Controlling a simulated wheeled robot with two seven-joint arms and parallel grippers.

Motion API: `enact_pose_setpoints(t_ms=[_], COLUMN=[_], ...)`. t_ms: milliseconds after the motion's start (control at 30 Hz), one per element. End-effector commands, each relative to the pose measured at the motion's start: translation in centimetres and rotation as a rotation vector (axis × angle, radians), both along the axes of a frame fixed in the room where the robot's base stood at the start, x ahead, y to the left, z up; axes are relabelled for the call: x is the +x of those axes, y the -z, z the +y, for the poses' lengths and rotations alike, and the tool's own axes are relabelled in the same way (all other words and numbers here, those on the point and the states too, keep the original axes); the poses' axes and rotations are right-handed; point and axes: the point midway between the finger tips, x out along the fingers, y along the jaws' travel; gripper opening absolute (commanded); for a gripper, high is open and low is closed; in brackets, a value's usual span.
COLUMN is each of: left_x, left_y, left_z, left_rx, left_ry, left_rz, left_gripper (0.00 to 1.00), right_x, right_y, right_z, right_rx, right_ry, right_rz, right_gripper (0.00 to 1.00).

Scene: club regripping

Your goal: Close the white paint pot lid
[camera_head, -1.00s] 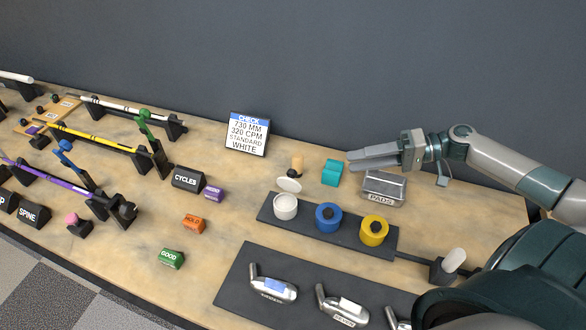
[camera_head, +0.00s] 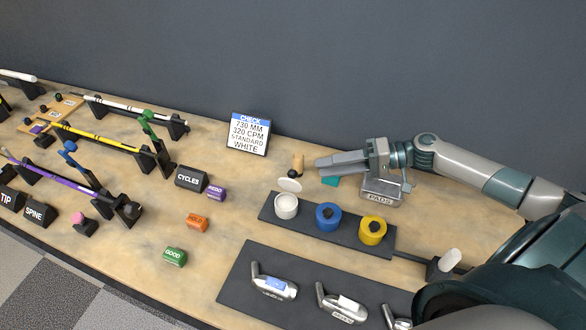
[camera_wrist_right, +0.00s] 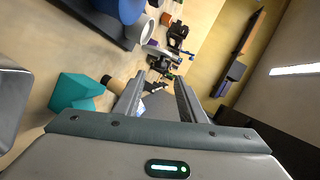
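The white paint pot (camera_head: 286,207) stands at the left end of a dark strip, open, with white paint showing at its top. Its round white lid (camera_head: 290,184) is tilted up at the pot's back edge. My right gripper (camera_head: 319,166) is above the table, behind and to the right of the lid, with its fingers pointing left and not touching it. In the right wrist view the two fingers (camera_wrist_right: 160,95) are apart with nothing held between them. A white round shape, likely the pot (camera_wrist_right: 139,28), shows beyond the fingers there. My left gripper is out of view.
The blue pot (camera_head: 328,217) and yellow pot (camera_head: 373,231) stand right of the white one. A tan-topped tool (camera_head: 298,163) stands close by the fingertips. A teal block (camera_head: 330,181) and the grey PADS box (camera_head: 381,191) lie below my right gripper.

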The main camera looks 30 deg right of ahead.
Motion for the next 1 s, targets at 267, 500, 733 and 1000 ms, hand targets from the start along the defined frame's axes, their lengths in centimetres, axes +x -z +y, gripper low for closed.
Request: enact_pose_setpoints(t_ms=[267, 500, 733, 1000], left_x=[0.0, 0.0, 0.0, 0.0], left_y=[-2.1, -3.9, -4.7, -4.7], left_z=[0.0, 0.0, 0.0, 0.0], left_rx=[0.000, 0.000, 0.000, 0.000], left_ry=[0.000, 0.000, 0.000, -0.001], left_rz=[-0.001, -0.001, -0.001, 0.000], left_gripper=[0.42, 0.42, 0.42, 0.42], right_x=[2.0, 3.7, 4.6, 4.7], right_y=[0.5, 1.5, 2.3, 2.6], right_z=[3.4, 6.4, 8.0, 8.2], right_rx=[0.002, 0.002, 0.001, 0.000], right_ry=[-0.001, 0.000, 0.001, 0.000], right_rz=[-0.002, -0.001, -0.001, -0.001], right_gripper=[0.37, 0.37, 0.37, 0.37])
